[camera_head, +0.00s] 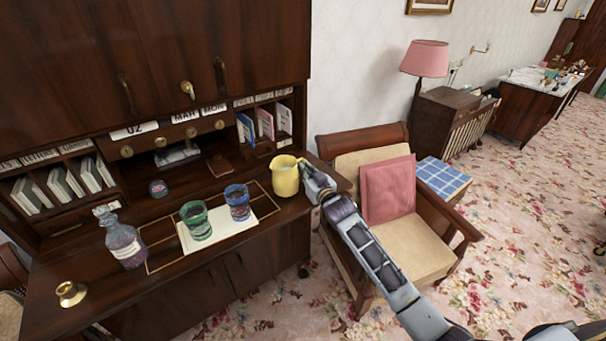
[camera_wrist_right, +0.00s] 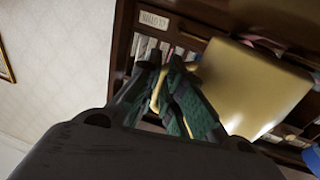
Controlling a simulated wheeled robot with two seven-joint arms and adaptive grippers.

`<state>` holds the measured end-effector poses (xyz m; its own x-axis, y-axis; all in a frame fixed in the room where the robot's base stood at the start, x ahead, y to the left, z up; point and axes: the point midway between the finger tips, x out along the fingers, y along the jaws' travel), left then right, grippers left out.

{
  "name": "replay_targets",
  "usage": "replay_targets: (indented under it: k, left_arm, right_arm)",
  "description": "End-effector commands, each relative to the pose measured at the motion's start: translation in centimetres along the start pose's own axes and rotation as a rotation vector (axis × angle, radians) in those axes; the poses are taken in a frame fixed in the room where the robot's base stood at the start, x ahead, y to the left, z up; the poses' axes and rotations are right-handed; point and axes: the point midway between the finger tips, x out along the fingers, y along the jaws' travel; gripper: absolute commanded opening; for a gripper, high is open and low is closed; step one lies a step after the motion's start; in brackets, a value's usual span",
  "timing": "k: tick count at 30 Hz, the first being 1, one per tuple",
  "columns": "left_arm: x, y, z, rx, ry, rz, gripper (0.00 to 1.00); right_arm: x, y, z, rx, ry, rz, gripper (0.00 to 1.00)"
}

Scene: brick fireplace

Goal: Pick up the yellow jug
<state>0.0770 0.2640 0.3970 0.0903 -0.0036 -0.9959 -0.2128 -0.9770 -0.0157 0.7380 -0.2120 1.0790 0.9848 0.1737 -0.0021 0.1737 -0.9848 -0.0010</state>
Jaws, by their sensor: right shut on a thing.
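The yellow jug (camera_head: 285,176) is upright at the right end of the dark wooden desk (camera_head: 205,284) in the head view. My right gripper (camera_head: 305,168) reaches it from the right and is at its handle side. In the right wrist view, the fingers of my right gripper (camera_wrist_right: 174,97) are shut on the jug's thin handle (camera_wrist_right: 158,92). The jug's body (camera_wrist_right: 245,90) fills the right part of that view. I cannot tell whether the jug's base touches the desk. My left gripper is not in view.
A blue glass (camera_head: 237,203) and a green glass (camera_head: 196,221) stand on a pale mat left of the jug. An armchair (camera_head: 414,237) with a pink cushion stands right of the desk.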

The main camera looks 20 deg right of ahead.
Motion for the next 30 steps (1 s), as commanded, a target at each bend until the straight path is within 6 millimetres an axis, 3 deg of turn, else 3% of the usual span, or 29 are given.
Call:
replay_targets:
  k: [18, 30]
  left_arm:
    - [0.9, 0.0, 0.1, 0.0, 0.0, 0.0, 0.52]
    - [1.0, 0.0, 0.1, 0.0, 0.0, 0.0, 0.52]
  right_arm:
    - [0.0, 0.0, -8.1, 0.001, 0.01, -0.002, 0.0]
    - [0.0, 0.0, -9.3, 0.001, 0.006, -0.001, 0.0]
